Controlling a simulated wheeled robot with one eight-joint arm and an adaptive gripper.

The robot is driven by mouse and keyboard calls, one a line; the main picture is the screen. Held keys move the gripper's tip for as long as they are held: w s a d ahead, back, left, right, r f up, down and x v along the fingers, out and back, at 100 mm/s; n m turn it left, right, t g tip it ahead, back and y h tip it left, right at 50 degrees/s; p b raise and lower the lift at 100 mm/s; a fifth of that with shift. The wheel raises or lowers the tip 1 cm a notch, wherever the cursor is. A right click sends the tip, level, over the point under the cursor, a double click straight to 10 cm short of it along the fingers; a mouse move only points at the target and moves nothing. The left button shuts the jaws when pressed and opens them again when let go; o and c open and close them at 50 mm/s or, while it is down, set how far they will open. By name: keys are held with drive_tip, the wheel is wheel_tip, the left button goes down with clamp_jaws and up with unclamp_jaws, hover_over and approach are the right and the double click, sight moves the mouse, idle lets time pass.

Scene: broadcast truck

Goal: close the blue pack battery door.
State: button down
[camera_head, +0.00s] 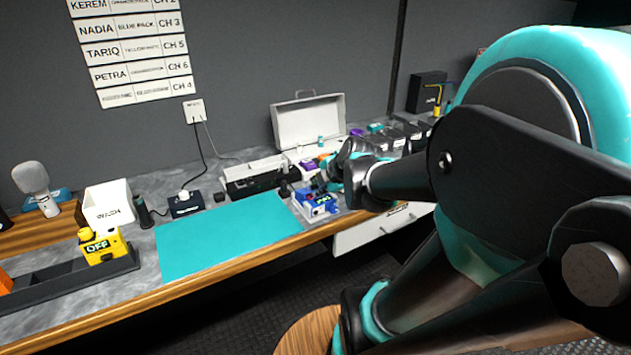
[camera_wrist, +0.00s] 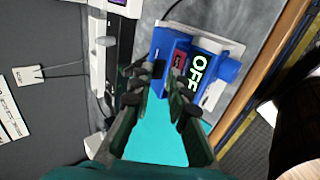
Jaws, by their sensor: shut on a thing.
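The blue pack (camera_head: 317,204) stands at the front edge of the workbench, right of the teal mat, on a pale base. In the wrist view the blue pack (camera_wrist: 160,42) shows a lit OFF panel, a dark bay with red in it, and a round blue knob on the right. My gripper (camera_head: 328,180) is at the pack's upper back side in the head view. In the wrist view the gripper's fingers (camera_wrist: 154,82) are shut on a blue part of the pack between them. The fingers cover part of it, so I cannot tell the battery door's exact angle.
The teal mat (camera_head: 222,238) is clear. A yellow pack (camera_head: 101,247) sits in a dark rack at left. A white open case (camera_head: 308,122) and a black-and-white device (camera_head: 254,177) stand behind. An open white drawer (camera_head: 377,232) juts out below the bench.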

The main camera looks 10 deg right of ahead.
drive_tip(key=shift+s+f, duration=0.2)
drive_tip(key=shift+f, duration=0.15)
drive_tip(key=c, duration=1.5)
unclamp_jaws()
drive_tip(key=shift+c, duration=0.2)
drive_tip(key=shift+w+r, duration=0.1)
